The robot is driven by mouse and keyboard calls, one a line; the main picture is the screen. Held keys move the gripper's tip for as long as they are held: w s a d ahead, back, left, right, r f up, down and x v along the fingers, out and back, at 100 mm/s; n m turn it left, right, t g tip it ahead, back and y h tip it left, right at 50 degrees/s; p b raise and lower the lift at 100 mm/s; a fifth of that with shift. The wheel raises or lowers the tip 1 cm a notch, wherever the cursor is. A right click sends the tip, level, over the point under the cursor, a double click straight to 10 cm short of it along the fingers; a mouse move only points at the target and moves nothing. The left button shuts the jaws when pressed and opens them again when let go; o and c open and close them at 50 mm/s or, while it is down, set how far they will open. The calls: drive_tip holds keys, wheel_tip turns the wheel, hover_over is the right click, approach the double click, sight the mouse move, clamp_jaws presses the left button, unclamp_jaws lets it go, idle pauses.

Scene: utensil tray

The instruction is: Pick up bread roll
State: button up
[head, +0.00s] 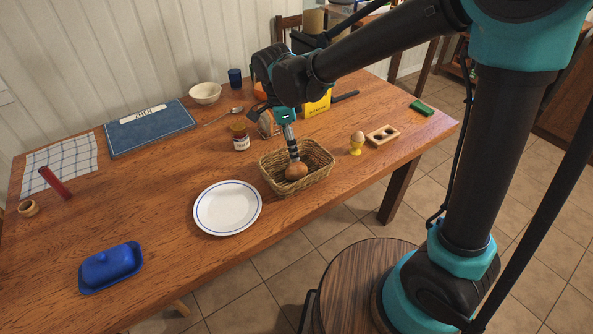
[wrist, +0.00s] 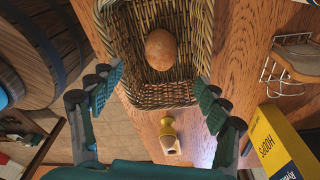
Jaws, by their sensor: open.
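The brown, rounded bread roll (head: 296,171) lies in the wicker basket (head: 318,178) near the table's front edge. In the wrist view the roll (wrist: 165,49) sits on the basket's floor, clear of its walls. My gripper (head: 292,150) reaches down over the basket in the head view, just above and behind the roll. In the wrist view my gripper (wrist: 158,92) has its fingers spread wide with nothing between them. The roll appears beyond the fingertips. Whether any finger touches the basket cannot be told.
A white plate (head: 228,208) lies left of the basket. A yellow egg cup (head: 356,148) with an egg and a wooden holder (head: 382,135) stand to its right. A jar (head: 240,137) and yellow box (head: 317,104) stand behind. The table's front left is clear around a blue butter dish (head: 110,268).

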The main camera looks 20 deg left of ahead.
sight(295, 165)
drive_tip(key=f, duration=0.6)
drive_tip(key=d+f, duration=0.1)
drive_tip(key=f, duration=0.3)
drive_tip(key=shift+w, duration=0.4)
drive_tip(key=shift+r, duration=0.1)
drive_tip(key=c, duration=1)
